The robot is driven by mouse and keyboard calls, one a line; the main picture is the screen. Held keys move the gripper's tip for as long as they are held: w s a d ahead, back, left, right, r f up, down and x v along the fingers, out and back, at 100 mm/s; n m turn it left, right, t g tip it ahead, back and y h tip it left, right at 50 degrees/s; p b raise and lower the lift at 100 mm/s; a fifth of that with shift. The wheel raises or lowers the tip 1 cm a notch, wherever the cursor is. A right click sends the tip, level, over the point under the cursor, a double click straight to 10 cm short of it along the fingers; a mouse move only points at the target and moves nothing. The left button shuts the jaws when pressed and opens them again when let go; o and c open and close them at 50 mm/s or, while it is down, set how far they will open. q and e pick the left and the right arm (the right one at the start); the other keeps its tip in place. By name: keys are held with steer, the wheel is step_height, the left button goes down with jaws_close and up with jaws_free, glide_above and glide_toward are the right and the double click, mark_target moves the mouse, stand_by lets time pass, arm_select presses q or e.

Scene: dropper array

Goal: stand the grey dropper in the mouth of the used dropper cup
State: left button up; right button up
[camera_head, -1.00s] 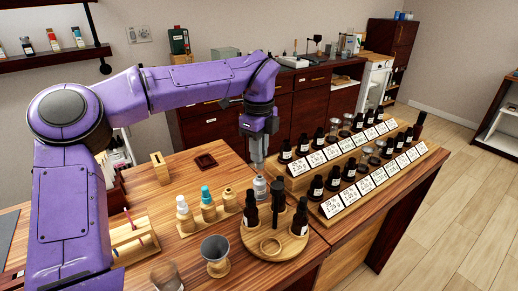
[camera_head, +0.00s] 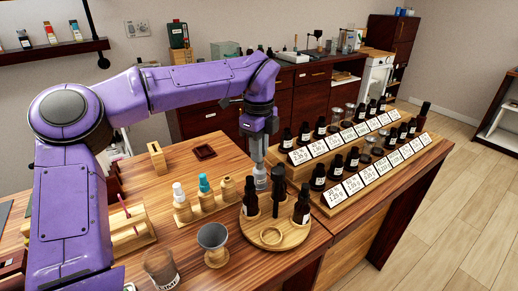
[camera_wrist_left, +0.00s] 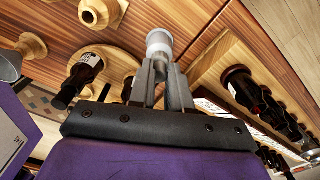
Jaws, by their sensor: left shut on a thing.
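My left gripper (camera_head: 258,154) points down over the table, its fingers closed together on something grey that they mostly hide; I take it to be the grey dropper. Just below the fingertips is a small pale grey bottle-like piece (camera_head: 261,182). In the left wrist view, the left gripper (camera_wrist_left: 165,68) has a pale, round-ended grey piece (camera_wrist_left: 159,42) at its tips; I cannot tell where dropper and bottle part. A labelled glass cup (camera_head: 160,267), apparently the used dropper cup, stands at the bottom edge, its label cut off. My right gripper is not in view.
A wooden rack holds a white-topped dropper (camera_head: 179,194) and a teal-topped dropper (camera_head: 204,184); its third holder (camera_head: 228,188) looks empty. A round wooden tray (camera_head: 288,238) with dark bottles and a metal goblet (camera_head: 214,240) stand nearby. Tiered bottle racks (camera_head: 335,200) are at right.

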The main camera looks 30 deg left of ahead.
arm_select(q)
steer(key=o, duration=0.7)
steer(key=shift+r, duration=0.1)
step_height(320, 180, up, 10)
steer(key=shift+r, duration=0.25)
steer(key=shift+f, duration=0.1)
